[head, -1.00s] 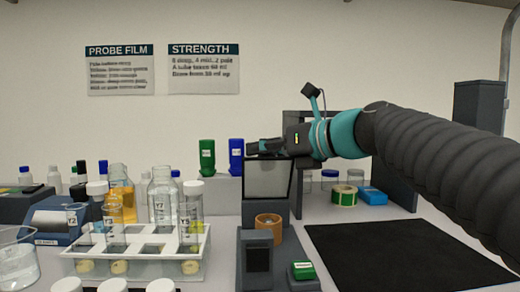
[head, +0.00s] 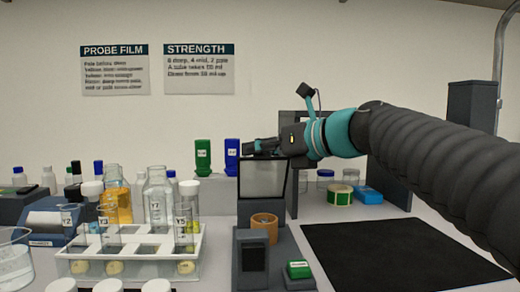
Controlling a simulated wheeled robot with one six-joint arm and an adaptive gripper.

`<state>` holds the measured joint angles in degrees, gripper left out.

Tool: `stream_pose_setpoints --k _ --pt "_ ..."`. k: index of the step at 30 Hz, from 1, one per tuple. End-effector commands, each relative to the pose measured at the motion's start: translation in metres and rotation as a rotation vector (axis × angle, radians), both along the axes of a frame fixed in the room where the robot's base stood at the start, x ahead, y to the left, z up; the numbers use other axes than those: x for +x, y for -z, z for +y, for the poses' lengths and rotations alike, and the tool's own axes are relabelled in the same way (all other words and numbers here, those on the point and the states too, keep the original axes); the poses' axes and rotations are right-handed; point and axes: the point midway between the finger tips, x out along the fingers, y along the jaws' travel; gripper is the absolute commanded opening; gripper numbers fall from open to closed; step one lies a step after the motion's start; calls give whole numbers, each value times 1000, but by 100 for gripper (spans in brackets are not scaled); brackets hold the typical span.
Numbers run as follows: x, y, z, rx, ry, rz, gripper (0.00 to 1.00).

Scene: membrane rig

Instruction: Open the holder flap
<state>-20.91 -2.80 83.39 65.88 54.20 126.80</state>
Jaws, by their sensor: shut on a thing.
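The holder flap (head: 263,180) is a pale, translucent panel in a dark frame. It stands roughly upright at the back of a dark grey rig in the middle of the head view. My gripper (head: 262,148) reaches in from the right and lies level along the flap's top edge. It appears shut on that edge; the fingers hide the top of the frame and the exact contact. An orange ring (head: 264,224) sits on the rig below and in front of the flap.
A white rack (head: 80,268) of tubes and bottles stands left of the rig. A dark frame (head: 396,190) rises behind my arm. The black mat (head: 400,255) at right is clear.

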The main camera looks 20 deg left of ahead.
Motion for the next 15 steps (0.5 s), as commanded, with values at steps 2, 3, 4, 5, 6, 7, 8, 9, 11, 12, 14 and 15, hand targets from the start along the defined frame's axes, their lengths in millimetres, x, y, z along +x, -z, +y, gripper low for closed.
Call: stream_pose_setpoints --k 2,3,4,5,6,7,8,9,11,12,14,15 --pt "10 19 -2 -23 12 18 0" --pt "10 19 -2 -23 12 18 0" --pt "10 19 -2 -23 12 18 0" --pt "10 19 -2 -23 12 18 0" --pt "10 19 -2 -23 12 18 0" --pt "10 19 -2 -23 12 18 0" --pt "10 19 -2 -23 12 18 0" --pt "10 19 -2 -23 12 18 32" --pt "9 19 -2 -24 12 19 47" --pt "9 19 -2 -24 10 18 57" --pt "8 19 -1 -25 8 19 61" --pt "8 19 0 -24 6 18 61"
